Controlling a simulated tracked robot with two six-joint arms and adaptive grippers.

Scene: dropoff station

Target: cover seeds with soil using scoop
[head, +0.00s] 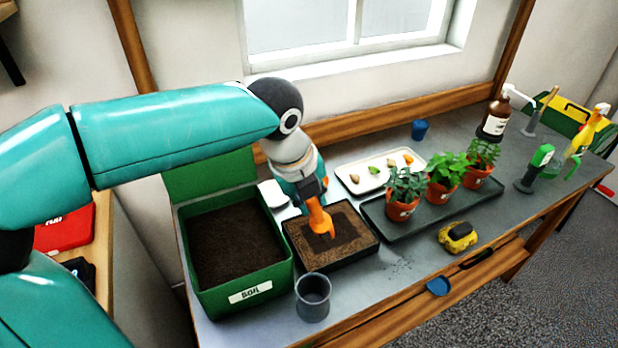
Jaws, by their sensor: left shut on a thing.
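My left gripper (313,198) points down over the seed tray (350,259) and is shut on an orange tool, which looks like the scoop (320,220). The scoop's lower end is at or just above the tray's surface; I cannot tell if it touches. The tray is dark-rimmed and holds brown soil, with a darker patch in the middle around the scoop. No seeds can be made out in it. The green bin (222,299) labelled SOIL stands to the left, with dark soil (235,240) inside. My right gripper is out of view.
A grey cup (313,298) stands in front of the tray. A white tray (345,186) with several small items lies behind. Several potted plants stand in a dark tray (393,232) to the right, near a yellow-black object (457,236). Bottles and tools stand at the far right.

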